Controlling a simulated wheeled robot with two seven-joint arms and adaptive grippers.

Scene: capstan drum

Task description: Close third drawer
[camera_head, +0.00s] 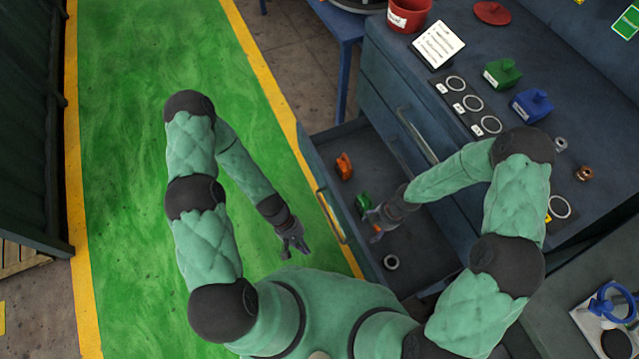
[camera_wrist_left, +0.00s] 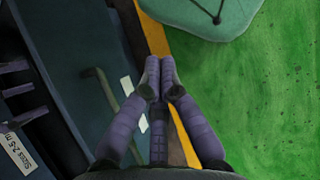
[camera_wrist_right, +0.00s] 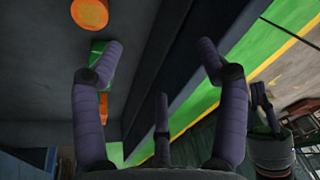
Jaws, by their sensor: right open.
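A dark drawer (camera_head: 330,210) stands pulled out of the blue cabinet (camera_head: 385,85) in the head view, below a closed drawer with a long handle (camera_head: 417,135). I cannot tell its number. Its front faces the green floor. My right gripper (camera_head: 374,222) is over the open drawer's inside, and in the right wrist view its fingers (camera_wrist_right: 160,55) are spread with nothing between them. My left gripper (camera_head: 293,247) is outside the drawer, in front of its front panel. In the left wrist view its fingertips (camera_wrist_left: 160,75) meet, and no held object shows.
The drawer holds an orange piece (camera_head: 344,166), a green piece (camera_head: 363,203) and a grey ring (camera_head: 390,262). The cabinet top carries a red pot (camera_head: 408,14), a green block (camera_head: 502,73) and a blue block (camera_head: 532,104). The green floor (camera_head: 130,180) on the left is clear.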

